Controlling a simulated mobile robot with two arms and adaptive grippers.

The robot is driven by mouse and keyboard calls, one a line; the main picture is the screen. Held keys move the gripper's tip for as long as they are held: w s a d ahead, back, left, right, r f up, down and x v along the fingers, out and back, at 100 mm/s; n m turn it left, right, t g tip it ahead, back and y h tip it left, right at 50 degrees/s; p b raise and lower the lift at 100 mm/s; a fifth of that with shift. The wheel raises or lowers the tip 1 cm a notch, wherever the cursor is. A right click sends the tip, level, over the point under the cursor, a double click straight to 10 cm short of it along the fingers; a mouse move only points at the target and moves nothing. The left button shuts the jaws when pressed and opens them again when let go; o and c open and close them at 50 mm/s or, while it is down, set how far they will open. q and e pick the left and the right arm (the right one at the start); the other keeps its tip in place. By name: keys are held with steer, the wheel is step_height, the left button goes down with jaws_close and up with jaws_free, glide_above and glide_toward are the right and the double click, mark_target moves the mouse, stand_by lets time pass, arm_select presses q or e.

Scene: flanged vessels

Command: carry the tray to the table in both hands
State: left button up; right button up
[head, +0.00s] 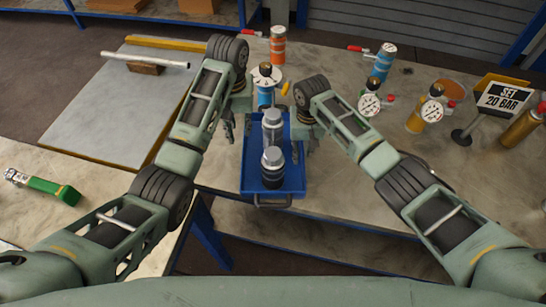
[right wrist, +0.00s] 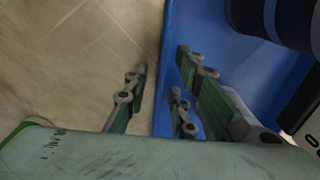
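The blue tray (head: 295,182) is in the middle of the head view, at the front edge of the far table, with a dark handle bar at its near end. Two silver-and-black vessels stand on it, one nearer (head: 272,168) and one farther (head: 272,122). My left gripper (head: 238,128) is at the tray's left side, its fingers apart. My right gripper (head: 303,134) is at the right side. In the right wrist view its open fingers (right wrist: 160,100) straddle the tray wall (right wrist: 205,35), with a visible gap. Whether the left fingers touch the tray is unclear.
Behind the tray stand an orange canister (head: 278,45) and a blue canister with a gauge (head: 265,80). Gauged canisters and a "SET 20 BAR" sign (head: 502,97) stand right. A grey board (head: 110,110) lies left. A green-handled tool (head: 50,188) is on the near-left table.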

step_height(320, 180, up, 12)
stand_by(0.4)
steer(key=shift+f, duration=0.2)
